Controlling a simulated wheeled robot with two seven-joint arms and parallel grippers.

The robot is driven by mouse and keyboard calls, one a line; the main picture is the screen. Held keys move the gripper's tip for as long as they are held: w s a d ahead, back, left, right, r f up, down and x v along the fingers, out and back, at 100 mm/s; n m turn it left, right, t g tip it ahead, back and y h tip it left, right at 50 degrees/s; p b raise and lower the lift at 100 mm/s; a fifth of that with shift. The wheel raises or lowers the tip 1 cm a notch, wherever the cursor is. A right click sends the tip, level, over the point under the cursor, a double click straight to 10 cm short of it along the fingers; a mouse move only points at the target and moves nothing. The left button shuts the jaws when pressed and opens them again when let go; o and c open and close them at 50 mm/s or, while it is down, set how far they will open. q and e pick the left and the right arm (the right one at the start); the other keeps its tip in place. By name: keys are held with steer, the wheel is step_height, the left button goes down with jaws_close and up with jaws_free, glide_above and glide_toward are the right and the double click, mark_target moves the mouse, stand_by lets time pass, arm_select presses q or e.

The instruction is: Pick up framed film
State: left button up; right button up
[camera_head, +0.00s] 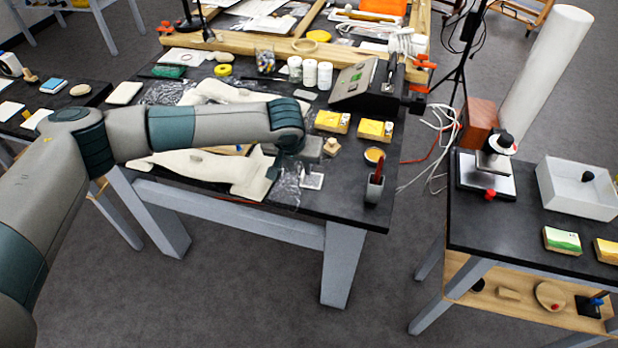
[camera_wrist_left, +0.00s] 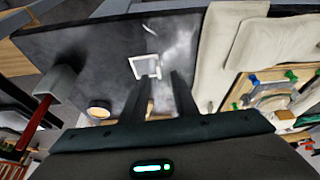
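The framed film (camera_head: 312,181), a small square with a white rim and a grey middle, lies flat near the front edge of the black table (camera_head: 335,205). It also shows in the left wrist view (camera_wrist_left: 146,67), just beyond my fingertips. My left gripper (camera_wrist_left: 157,76) points toward it, its two dark fingers apart with nothing held between them. In the head view, the end of my left arm is above the table, up and left of the framed film, and its fingers cannot be made out. My right gripper is in neither view.
Crumpled clear plastic (camera_head: 286,186) lies left of the framed film. Pale padded shapes (camera_head: 215,168) lie farther left. A dark holder with a red-handled tool (camera_head: 374,188) and a round yellow dish (camera_head: 374,154) stand to the right. Yellow boxes (camera_head: 375,130) stand behind.

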mark_target(303, 173)
arm_select(q)
steer(key=shift+w+d+f+p, duration=0.1)
steer(key=shift+w+f+p, duration=0.1)
steer(key=shift+f+p, duration=0.3)
steer(key=shift+p+x, duration=0.95)
steer(key=shift+x, duration=0.3)
steer(key=shift+w+d+f, duration=0.15)
steer(key=shift+w+f, duration=0.2)
steer(key=shift+f, duration=0.25)
jaws_close()
